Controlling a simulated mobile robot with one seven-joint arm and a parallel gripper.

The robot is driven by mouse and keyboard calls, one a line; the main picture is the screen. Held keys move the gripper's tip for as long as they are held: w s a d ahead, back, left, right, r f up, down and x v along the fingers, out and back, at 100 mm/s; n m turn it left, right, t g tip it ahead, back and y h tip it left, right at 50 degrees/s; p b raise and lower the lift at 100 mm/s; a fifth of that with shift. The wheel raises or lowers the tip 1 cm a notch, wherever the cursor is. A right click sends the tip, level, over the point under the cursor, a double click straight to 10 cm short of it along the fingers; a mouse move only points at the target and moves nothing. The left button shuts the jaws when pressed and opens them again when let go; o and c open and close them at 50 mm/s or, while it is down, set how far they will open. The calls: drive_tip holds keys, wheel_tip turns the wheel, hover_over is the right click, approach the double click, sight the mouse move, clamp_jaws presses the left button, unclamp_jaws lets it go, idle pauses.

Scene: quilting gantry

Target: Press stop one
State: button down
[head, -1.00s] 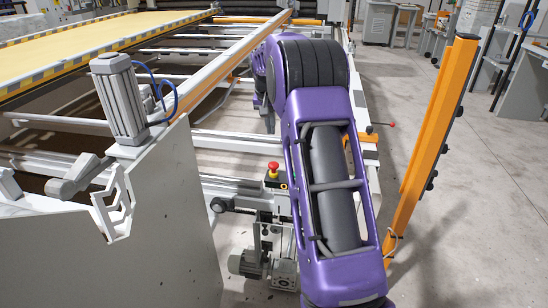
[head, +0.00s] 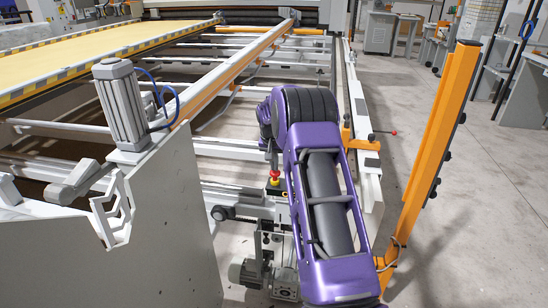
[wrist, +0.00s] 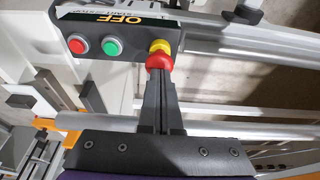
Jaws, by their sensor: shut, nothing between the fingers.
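A red mushroom stop button (wrist: 158,62) on a yellow collar sits at the right end of a dark control box (wrist: 137,45) in the wrist view. In the head view the stop button (head: 274,174) shows below my gripper (head: 271,160). My gripper (wrist: 160,74) is shut and empty, its fingertips right at the red cap. I cannot tell whether they touch it or stop just short.
A white frame panel with a grey motor (head: 121,103) stands at the left. White rails and a beam (head: 235,62) run behind my arm. An orange post (head: 432,140) stands at the right, with open floor (head: 480,220) beyond it.

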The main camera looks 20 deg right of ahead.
sight(274, 173)
drive_tip(key=shift+f, duration=0.1)
wheel_tip(274, 173, down, 2)
drive_tip(key=shift+f+b, duration=0.1)
drive_tip(key=shift+b, duration=0.5)
drive_tip(key=shift+s, duration=0.1)
wheel_tip(274, 173, up, 6)
drive_tip(key=p, duration=0.2)
drive_tip(key=shift+f+p, duration=0.2)
drive_tip(key=shift+p, duration=0.1)
drive_tip(key=v, duration=0.8)
drive_tip(key=shift+r, duration=0.4)
drive_tip(key=shift+s+a+r, duration=0.1)
